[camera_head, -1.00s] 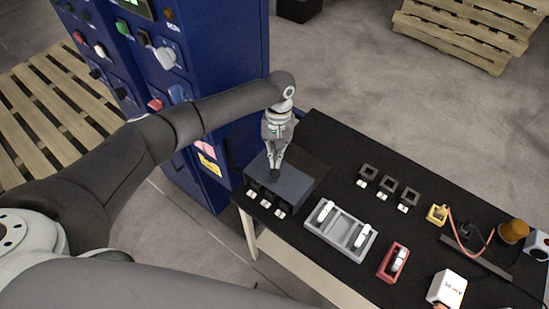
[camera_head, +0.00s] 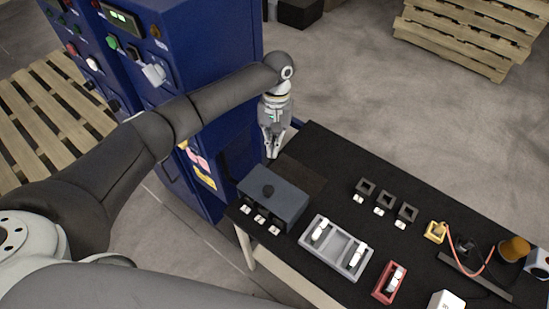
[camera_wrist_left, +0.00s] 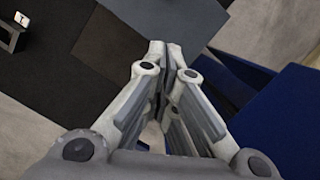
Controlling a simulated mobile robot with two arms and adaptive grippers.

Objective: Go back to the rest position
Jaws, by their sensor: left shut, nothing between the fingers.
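In the left wrist view the closed fingers (camera_wrist_left: 172,50) point toward the table edge, with part of the grey box (camera_wrist_left: 165,15) at the top. My right gripper is not in view.
The black table (camera_head: 330,165) carries a grey tray (camera_head: 337,247) with white pieces, a red holder (camera_head: 389,283), several small black frames, a yellow part (camera_head: 435,231) and an orange-topped part (camera_head: 514,248). A blue cabinet (camera_head: 215,50) stands close behind my left arm. Pallets (camera_head: 470,35) lie on the floor.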

